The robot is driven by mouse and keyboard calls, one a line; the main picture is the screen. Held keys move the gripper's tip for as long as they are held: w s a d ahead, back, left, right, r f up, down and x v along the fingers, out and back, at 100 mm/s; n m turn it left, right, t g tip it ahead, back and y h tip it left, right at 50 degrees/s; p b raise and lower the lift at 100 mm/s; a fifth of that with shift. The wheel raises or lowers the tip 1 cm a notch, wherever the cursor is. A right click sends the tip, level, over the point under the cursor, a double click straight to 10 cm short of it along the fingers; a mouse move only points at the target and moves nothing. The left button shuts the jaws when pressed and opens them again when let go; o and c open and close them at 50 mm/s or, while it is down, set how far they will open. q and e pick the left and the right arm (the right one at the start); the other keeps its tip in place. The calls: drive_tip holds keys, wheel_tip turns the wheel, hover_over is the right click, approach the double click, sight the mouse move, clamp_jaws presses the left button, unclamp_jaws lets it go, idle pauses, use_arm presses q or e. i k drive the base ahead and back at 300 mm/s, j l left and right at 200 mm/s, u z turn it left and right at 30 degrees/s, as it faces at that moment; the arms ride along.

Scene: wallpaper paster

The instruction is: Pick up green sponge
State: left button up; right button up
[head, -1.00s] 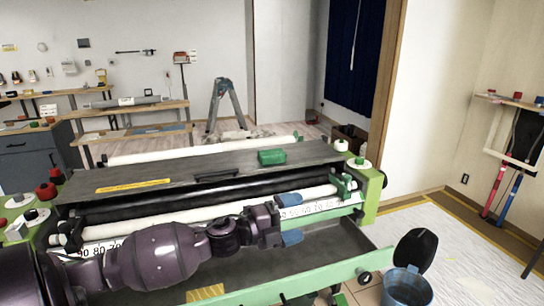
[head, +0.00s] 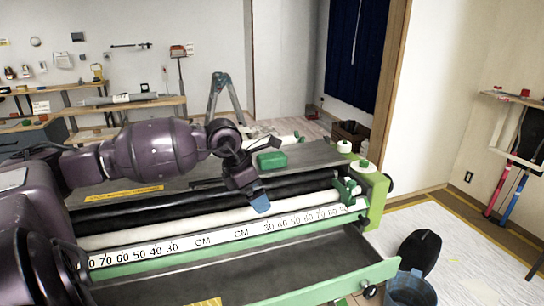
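The green sponge (head: 272,160) is a small green block lying on the dark flat top of the paster machine (head: 318,152), near its right end. My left arm comes in from the left and reaches across the machine. My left gripper (head: 260,204) points down over the white roller, in front of the sponge and slightly left of it, apart from it. Only one blue fingertip shows clearly, so its opening cannot be made out. Nothing is seen held in it. My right gripper is not in view.
The machine's green end plate (head: 375,192) with white knobs stands right of the sponge. A long dark tray with a green front edge (head: 330,283) sticks out below. A blue-grey bucket (head: 408,288) stands at the lower right. A stepladder (head: 227,95) is behind.

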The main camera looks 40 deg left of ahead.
sight(278, 159)
drive_tip(key=i+j, duration=0.3)
drive_tip(key=j, duration=0.15)
drive_tip(key=i+j, duration=0.6)
drive_tip(key=j, duration=0.25)
